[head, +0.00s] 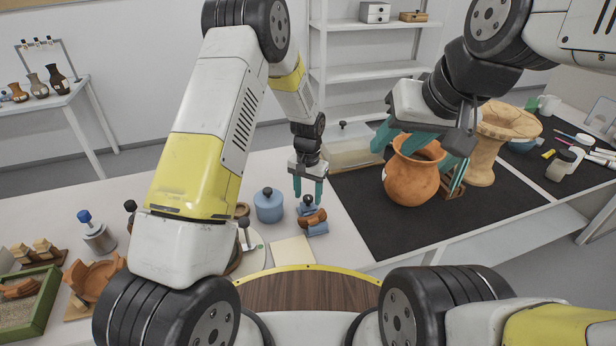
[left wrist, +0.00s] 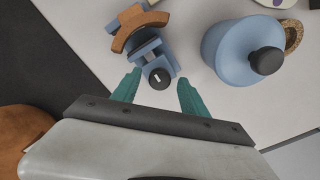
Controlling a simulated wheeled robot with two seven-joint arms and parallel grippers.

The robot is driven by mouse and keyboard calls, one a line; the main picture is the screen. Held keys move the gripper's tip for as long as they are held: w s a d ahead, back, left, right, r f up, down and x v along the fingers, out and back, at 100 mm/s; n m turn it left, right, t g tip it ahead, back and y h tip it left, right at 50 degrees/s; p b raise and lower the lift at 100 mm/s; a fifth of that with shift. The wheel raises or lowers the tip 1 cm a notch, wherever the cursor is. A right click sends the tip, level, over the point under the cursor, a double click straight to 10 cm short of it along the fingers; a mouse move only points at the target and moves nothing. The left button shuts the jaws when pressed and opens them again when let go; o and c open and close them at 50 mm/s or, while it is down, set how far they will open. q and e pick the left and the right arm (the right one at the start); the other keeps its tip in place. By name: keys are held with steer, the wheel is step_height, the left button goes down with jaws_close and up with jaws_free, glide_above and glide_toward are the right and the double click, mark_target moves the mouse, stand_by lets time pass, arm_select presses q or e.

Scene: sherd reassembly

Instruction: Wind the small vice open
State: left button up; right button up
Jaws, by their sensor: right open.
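The small blue vice (head: 313,229) stands on the white table with a curved orange-brown sherd (head: 316,217) in its jaws. In the left wrist view the vice (left wrist: 150,52), its sherd (left wrist: 139,30) and its dark round knob (left wrist: 159,78) with a white mark all show. My left gripper (head: 307,200) points down over the vice. Its teal fingers are open in the left wrist view (left wrist: 160,80), one on each side of the knob with gaps visible. My right gripper (head: 420,150) is open, its fingers at either side of the orange pot's neck; contact is unclear.
A blue lidded jar (head: 268,207) stands left of the vice. The orange pot (head: 411,185) is on a black mat (head: 365,222), with a tan pedestal vessel (head: 487,155) behind. A pale square (head: 292,252) lies in front of the vice. A green-edged sand tray (head: 42,312) is far left.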

arm_select(q)
steer(key=shift+r, duration=0.1)
step_height(320, 180, up, 8)
steer(key=shift+f, duration=0.2)
stand_by(0.4)
step_height(320, 180, up, 10)
steer(key=n+t, duration=0.1)
glide_above(308, 197)
steer(key=s+a, duration=0.3)
steer(key=a, duration=0.1)
steer(key=s+a+r+n+t+h, duration=0.15)
steer(key=s+a+r, duration=0.35)
steer(key=r, duration=0.5)
steer(key=s+a+r+n+t, duration=0.1)
steer(key=s+a+r+t, duration=0.1)
steer(key=s, duration=0.7)
steer(key=s+a+r+n+t, duration=0.1)
steer(key=s+a+r, duration=0.2)
steer(key=s, duration=0.6)
step_height(308, 197, up, 2)
steer(key=shift+s+r+t+h, duration=0.25)
steer(key=shift+t+h, duration=0.1)
steer(key=shift+a, duration=0.1)
